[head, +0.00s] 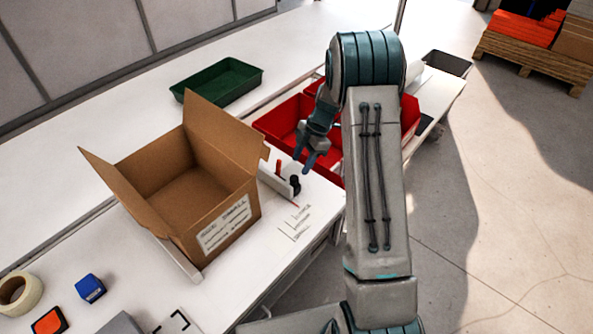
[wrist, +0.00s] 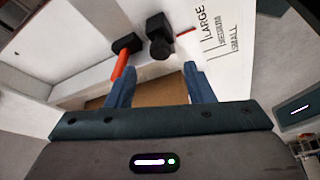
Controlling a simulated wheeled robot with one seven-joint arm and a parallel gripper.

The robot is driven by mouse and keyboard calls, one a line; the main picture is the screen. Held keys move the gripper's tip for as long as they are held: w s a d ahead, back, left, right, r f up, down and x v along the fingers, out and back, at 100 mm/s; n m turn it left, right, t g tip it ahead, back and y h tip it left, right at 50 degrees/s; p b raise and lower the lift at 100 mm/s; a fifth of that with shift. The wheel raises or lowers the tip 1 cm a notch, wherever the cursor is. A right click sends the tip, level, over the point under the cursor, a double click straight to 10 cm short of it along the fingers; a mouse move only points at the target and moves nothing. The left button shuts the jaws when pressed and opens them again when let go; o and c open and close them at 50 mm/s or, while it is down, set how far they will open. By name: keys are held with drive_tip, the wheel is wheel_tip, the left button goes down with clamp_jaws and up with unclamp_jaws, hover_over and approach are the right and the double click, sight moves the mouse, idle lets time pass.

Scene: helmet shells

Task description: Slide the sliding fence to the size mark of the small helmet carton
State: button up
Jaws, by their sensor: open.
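The open cardboard carton (head: 190,185) stands on the white bench, flaps up; its label (head: 224,224) appears to read SMALL. The white sliding fence (head: 272,179) lies at its right side, with a black knob (head: 295,184) and a red lever (head: 278,167). In the wrist view the black knob (wrist: 160,45) and red lever (wrist: 125,65) show beyond my fingers. The size marks (wrist: 222,40) read LARGE, MEDIUM, SMALL; a red pointer (wrist: 186,32) sits nearest LARGE. My gripper (head: 314,156) is open and empty, above and behind the knob; its fingers (wrist: 160,82) also show in the wrist view.
Red bins (head: 285,122) stand behind the fence, close to my gripper. A green tray (head: 217,82) is at the back. A tape roll (head: 20,293), a blue block (head: 90,288) and an orange-topped block (head: 50,321) lie at the front left. The bench around the printed marks is clear.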

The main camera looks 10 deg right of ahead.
sight(294, 177)
drive_tip(key=p+x, duration=0.1)
drive_tip(key=x, duration=0.4)
drive_tip(key=shift+a+f, duration=0.15)
drive_tip(key=shift+f, duration=0.2)
